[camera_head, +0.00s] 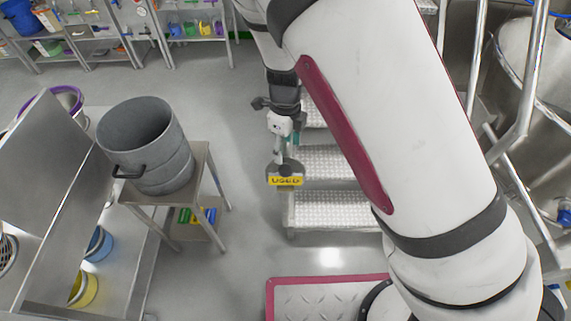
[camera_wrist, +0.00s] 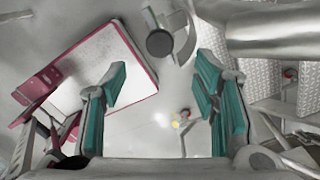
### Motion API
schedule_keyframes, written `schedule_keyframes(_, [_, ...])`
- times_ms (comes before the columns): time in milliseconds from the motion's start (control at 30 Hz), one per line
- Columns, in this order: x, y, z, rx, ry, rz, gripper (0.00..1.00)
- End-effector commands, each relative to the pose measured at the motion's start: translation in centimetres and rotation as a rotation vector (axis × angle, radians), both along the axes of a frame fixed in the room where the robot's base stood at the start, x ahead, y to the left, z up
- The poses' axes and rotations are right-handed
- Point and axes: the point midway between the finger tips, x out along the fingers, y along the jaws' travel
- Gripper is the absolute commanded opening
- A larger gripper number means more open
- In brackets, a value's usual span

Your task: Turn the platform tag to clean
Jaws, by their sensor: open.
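The platform tag (camera_head: 286,180) shows in the head view as a dark grey rounded plate with a yellow strip reading "USED". It is in front of the metal steps (camera_head: 320,162), near their left side. My gripper (camera_head: 287,150) is just above the tag in that picture; I cannot tell whether they touch. In the wrist view my gripper (camera_wrist: 162,82) has its teal fingers spread wide, with nothing held between them. A dark round disc on a pale bracket shows beyond the fingers; I cannot tell whether it belongs to the tag. The word on the tag is not readable there.
A grey metal drum (camera_head: 148,145) stands on a small steel stand (camera_head: 205,185) at left, beside a steel bench with buckets. Shelves (camera_head: 190,20) line the back. Metal handrails (camera_head: 525,90) and a large vessel are at right. Floor between stand and steps is clear.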

Motion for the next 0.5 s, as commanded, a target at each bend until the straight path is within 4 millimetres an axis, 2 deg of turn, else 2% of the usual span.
schedule_keyframes(33, [-0.1,-0.1,-1.2,-0.002,0.005,-0.003,0.55])
schedule_keyframes(200, [-0.1,-0.1,-4.5,-0.001,0.004,-0.002,0.55])
schedule_keyframes(500, [-0.1,-0.1,-8.5,0.0,0.001,0.0,0.55])
